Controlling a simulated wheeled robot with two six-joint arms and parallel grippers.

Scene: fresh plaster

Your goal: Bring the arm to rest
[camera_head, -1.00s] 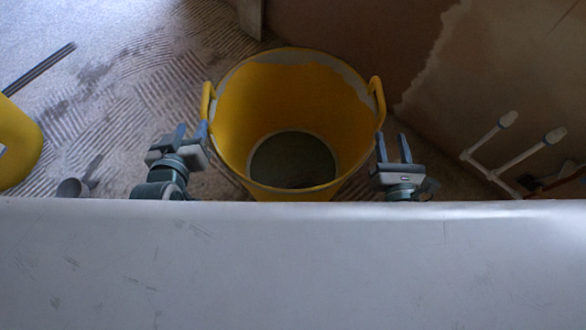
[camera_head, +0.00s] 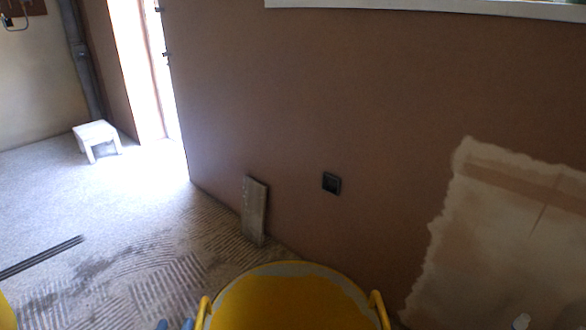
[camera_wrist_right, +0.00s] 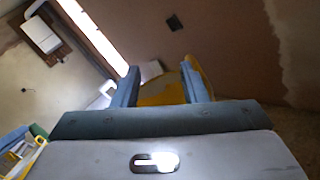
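The rest of that arm is out of frame. My right gripper (camera_wrist_right: 160,92) shows in the right wrist view with its two blue fingers spread and empty. It is outside the head view.
The yellow bucket (camera_head: 290,308) stands below, cut off by the frame; part of it shows beyond the right fingers (camera_wrist_right: 165,88). A board (camera_head: 254,211) leans on the brown wall (camera_head: 400,110). A white stool (camera_head: 97,138) stands by the bright doorway. The floor at left is mostly clear.

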